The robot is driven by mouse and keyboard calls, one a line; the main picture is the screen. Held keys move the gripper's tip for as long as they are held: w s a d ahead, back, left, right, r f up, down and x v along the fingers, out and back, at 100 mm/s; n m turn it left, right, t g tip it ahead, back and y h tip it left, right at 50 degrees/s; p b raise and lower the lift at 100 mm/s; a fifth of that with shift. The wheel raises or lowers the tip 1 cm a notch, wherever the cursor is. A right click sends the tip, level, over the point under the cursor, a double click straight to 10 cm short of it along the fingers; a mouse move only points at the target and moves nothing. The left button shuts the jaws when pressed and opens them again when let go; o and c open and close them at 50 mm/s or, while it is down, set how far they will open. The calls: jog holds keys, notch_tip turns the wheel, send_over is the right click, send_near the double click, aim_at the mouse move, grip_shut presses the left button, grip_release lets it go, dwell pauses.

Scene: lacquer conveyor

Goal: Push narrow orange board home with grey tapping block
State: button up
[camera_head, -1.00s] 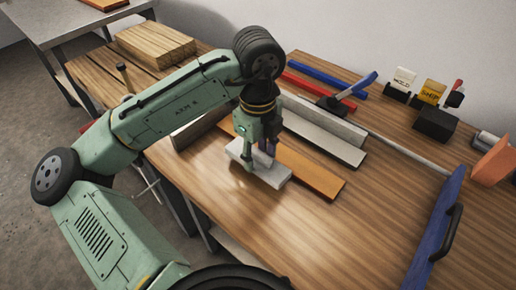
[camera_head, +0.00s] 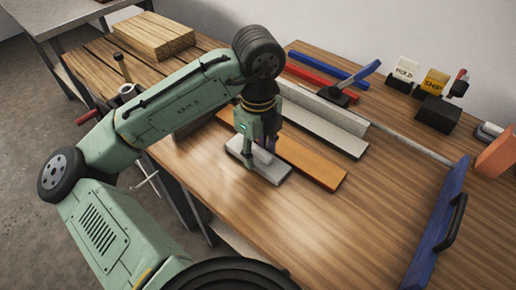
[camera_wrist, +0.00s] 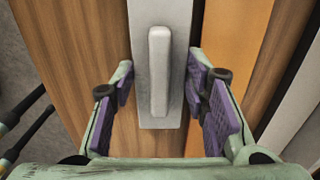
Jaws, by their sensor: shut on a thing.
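The grey tapping block (camera_head: 273,174) is a flat pale slab on the wooden bench. The wrist view shows a raised grip bar along its top (camera_wrist: 159,62). My gripper (camera_head: 258,150) is over the block and shut on it, with a purple-padded finger (camera_wrist: 160,95) on each side. The narrow orange board (camera_head: 318,170) lies just right of the block, with its long edge roughly parallel. It also shows in the wrist view (camera_wrist: 228,45). The two are very close; I cannot tell whether they touch. My gripper and arm hide the orange board's far end.
A light grey board (camera_head: 335,136) and upright rail (camera_head: 338,110) lie beyond the orange board. Blue (camera_head: 318,66) and red (camera_head: 305,76) bars lie behind. A blue bar with a black handle (camera_head: 437,235) stands at right. The front bench is clear.

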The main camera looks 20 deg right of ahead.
jog(key=shift+w+d, duration=0.1)
jog(key=shift+d, duration=0.05)
jog(key=shift+w+d+p, duration=0.25)
jog(key=shift+w+d, duration=0.3)
jog(key=shift+d, duration=0.3)
jog(key=shift+w+d+p, duration=0.25)
jog(key=shift+w+d, duration=0.3)
jog(key=shift+d, duration=0.3)
jog(key=shift+w+d+p, duration=0.25)
jog(key=shift+w+d, duration=0.3)
jog(key=shift+d, duration=0.3)
jog(key=shift+a, duration=0.1)
jog(key=shift+s+a, duration=0.3)
jog(key=shift+a, duration=0.1)
notch_tip(320, 180, up, 5)
jog(key=p, duration=0.4)
jog(key=shift+p, duration=0.4)
jog(key=shift+r, duration=1)
